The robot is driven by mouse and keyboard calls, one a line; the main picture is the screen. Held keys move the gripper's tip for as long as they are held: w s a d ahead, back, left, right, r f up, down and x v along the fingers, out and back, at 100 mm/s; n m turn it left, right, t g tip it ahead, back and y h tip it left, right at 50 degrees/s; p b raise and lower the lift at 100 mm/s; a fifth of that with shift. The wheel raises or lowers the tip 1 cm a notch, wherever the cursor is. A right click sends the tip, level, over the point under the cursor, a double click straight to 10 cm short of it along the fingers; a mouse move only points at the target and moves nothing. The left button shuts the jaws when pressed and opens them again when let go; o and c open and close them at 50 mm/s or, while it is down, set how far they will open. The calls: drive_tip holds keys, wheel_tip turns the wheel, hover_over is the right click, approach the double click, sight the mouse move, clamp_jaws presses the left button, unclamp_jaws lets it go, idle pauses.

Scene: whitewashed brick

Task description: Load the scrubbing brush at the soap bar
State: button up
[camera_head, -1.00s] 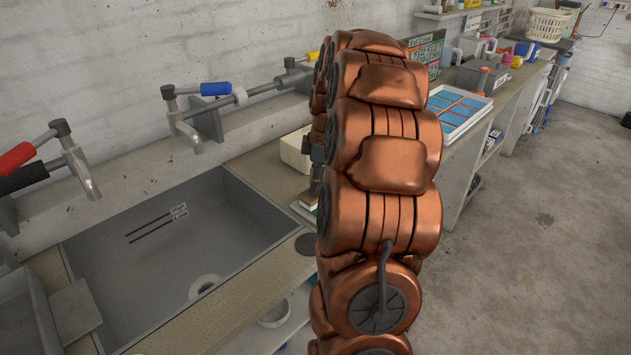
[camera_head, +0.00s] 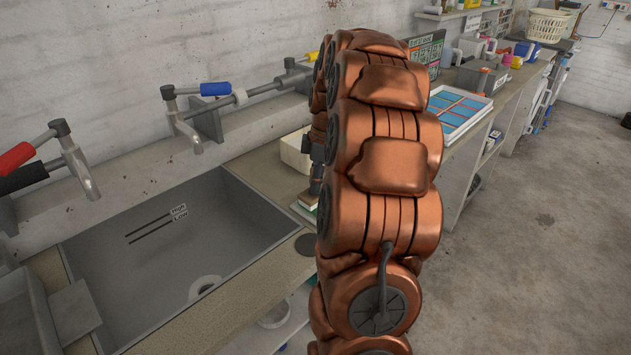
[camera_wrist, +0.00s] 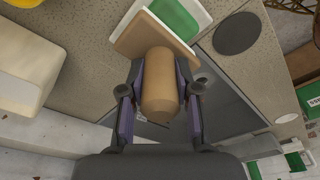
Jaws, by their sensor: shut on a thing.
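In the wrist view my gripper (camera_wrist: 160,105) is shut on the scrubbing brush, its fingers on both sides of the rounded wooden handle (camera_wrist: 160,85). The brush's flat tan block (camera_wrist: 128,38) lies beyond the handle, at or over a white tray. A green slab (camera_wrist: 178,17), which may be the soap bar, lies in the white tray (camera_wrist: 204,18), partly covered by the block. Whether block and slab touch is hidden. In the head view my copper arm covers most of this spot; the brush's brown edge (camera_head: 310,200) shows just left of it.
A grey sink (camera_head: 180,250) fills the counter at left, with taps (camera_head: 185,115) above it. A dark disc (camera_head: 306,244) lies on the counter near the sink corner. A cream container (camera_head: 294,150) stands close behind the brush. A blue-topped tray (camera_head: 458,108) sits farther right.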

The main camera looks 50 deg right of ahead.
drive_tip(key=shift+r+p, duration=0.4)
drive_tip(key=shift+r, duration=2.9)
drive_tip(key=shift+w, duration=0.1)
